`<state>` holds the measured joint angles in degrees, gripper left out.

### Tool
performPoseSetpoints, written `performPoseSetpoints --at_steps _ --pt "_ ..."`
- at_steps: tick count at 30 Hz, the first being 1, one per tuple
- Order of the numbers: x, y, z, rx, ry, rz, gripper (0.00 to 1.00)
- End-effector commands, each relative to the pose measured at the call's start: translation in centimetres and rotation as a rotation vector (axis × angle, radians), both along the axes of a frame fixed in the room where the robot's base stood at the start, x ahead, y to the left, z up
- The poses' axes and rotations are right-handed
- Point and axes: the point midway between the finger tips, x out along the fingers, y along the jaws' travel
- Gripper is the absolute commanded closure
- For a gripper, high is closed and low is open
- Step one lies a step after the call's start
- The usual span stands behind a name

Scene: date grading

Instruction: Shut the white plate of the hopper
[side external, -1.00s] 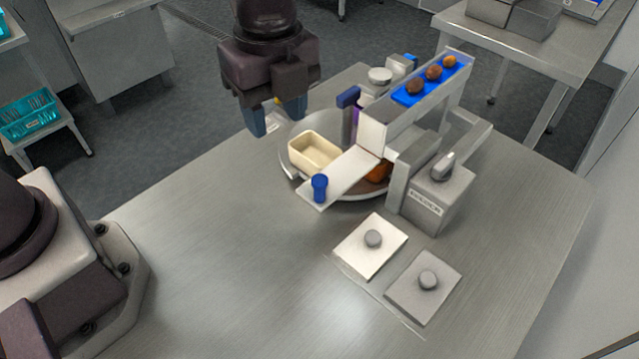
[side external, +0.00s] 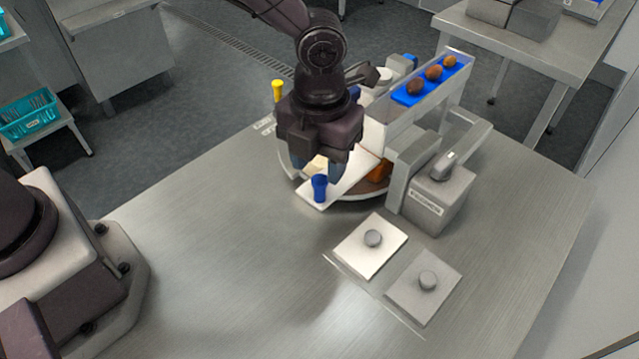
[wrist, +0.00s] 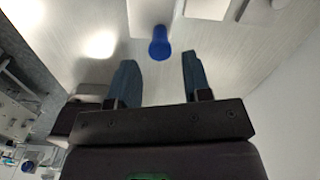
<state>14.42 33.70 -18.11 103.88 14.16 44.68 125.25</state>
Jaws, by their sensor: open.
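The hopper's white plate (side external: 352,178) sticks out to the front left from under the hopper (side external: 377,137). A blue knob (side external: 320,187) stands upright near its outer end. My gripper (side external: 318,168) is open and empty, low over the plate, just behind the knob in the side view. In the wrist view the blue knob (wrist: 158,45) shows ahead of the gap between my two fingertips (wrist: 159,62), with part of the white plate (wrist: 147,14) beyond. I cannot tell whether a finger touches the knob. My gripper hides most of the cream tub.
Several dates lie on the blue chute (side external: 408,96) above the hopper. A grey box with a lever (side external: 440,195) stands to the right. A white pad (side external: 357,255) and a grey pad (side external: 410,300), each with a grey knob, lie in front.

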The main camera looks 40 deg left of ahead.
Motion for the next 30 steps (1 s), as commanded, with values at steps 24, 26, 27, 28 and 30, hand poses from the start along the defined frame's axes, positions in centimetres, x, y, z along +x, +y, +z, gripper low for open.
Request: performPoseSetpoints --at_steps 24,26,27,28,30 --pt "0.0 0.0 -5.7 -0.001 -0.001 0.000 0.76" --pt "0.0 0.0 -5.7 -0.001 -0.001 0.000 0.90" --pt "0.0 0.0 -5.7 -0.001 -0.001 0.000 0.99" --pt "0.0 0.0 -5.7 -0.001 -0.001 0.000 1.00" --pt "0.0 0.0 -5.7 -0.001 -0.001 0.001 1.00"
